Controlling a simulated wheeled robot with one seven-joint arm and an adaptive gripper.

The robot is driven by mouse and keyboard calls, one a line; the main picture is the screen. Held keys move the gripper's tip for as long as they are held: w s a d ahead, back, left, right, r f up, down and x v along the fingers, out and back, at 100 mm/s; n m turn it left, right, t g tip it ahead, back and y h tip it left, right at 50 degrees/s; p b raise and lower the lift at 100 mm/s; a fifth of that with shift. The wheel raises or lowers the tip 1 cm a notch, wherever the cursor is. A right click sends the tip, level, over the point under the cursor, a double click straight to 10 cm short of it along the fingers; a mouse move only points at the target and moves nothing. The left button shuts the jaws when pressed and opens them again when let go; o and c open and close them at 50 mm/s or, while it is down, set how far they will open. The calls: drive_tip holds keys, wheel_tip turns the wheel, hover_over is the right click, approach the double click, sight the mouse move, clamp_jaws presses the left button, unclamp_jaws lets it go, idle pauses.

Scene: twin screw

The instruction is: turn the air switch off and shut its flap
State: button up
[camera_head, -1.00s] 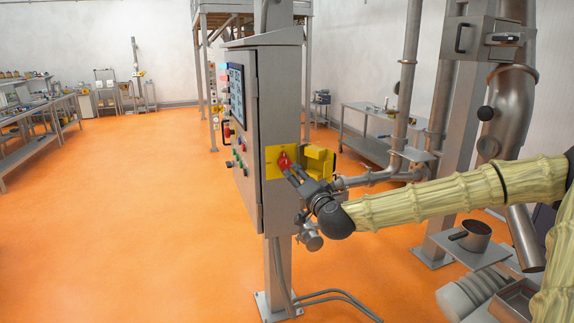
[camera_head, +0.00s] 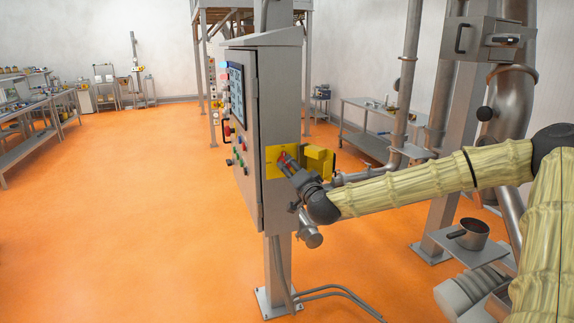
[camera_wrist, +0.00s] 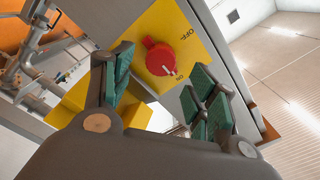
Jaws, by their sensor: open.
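The air switch is a red rotary knob (camera_wrist: 160,57) on a yellow plate (camera_wrist: 180,25) on the side of a grey cabinet. The wrist view shows "OFF" and "ON" lettering; the knob's white mark points toward "ON". In the head view the knob (camera_head: 283,157) is partly covered by my gripper (camera_head: 286,162). The yellow flap (camera_head: 319,158) stands open to the right of the plate. My gripper also shows in the wrist view (camera_wrist: 161,68), its green-padded fingers spread to either side of the knob. Contact with the knob cannot be told.
The grey control cabinet (camera_head: 277,108) stands on a post, with a screen and buttons on its left face. Pipes (camera_head: 405,80) and a steel bench (camera_head: 365,125) are behind and to the right. A small pot (camera_head: 470,234) sits on a platform. The orange floor at left is clear.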

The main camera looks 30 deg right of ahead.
sight(287, 165)
drive_tip(key=shift+p+x, duration=0.85)
drive_tip(key=shift+x, duration=1.55)
drive_tip(key=c, duration=1)
drive_tip(key=shift+c, duration=0.2)
